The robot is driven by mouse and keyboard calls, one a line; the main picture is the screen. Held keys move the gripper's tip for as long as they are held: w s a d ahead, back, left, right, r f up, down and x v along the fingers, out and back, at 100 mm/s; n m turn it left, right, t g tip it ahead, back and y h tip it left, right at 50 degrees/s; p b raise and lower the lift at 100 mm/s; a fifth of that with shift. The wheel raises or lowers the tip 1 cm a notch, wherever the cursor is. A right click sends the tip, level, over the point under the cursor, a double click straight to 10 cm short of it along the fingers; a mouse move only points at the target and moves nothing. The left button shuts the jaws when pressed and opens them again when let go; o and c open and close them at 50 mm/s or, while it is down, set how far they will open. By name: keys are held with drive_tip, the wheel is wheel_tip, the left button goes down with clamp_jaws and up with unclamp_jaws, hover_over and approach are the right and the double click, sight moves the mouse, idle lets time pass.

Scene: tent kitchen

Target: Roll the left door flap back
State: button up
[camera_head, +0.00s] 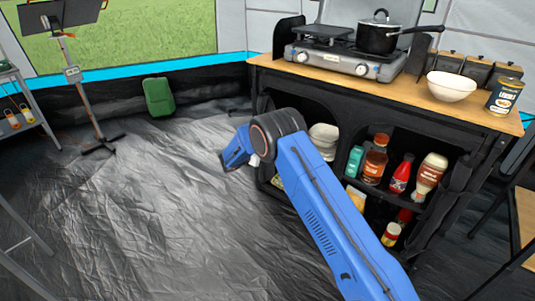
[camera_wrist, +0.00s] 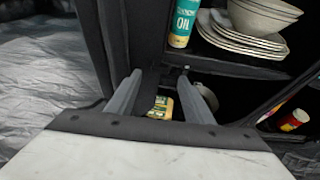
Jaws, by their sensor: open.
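The black fabric cabinet (camera_head: 440,215) stands at right with its compartments open to view. At its left front edge, dark upright fabric (camera_wrist: 115,35) shows in the wrist view; I cannot tell whether this is the left door flap or the side wall. No flap hangs across the left compartment. My gripper (camera_wrist: 160,78) is open, its two grey fingers apart at the lower left front of the cabinet, with dark fabric behind them. I see nothing clearly held. In the head view my blue arm covers part of the left compartment and hides the fingers.
Plates (camera_wrist: 240,38), bowls (camera_wrist: 263,14) and an oil container (camera_wrist: 182,22) stand on the left shelf. Sauce bottles (camera_head: 375,160) fill the right compartment. A stove (camera_head: 345,62) with a pot (camera_head: 378,38) is on top.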

drive_tip(key=v, duration=1.2)
drive_tip(key=shift+f, duration=0.1)
drive_tip(key=shift+a, duration=0.1)
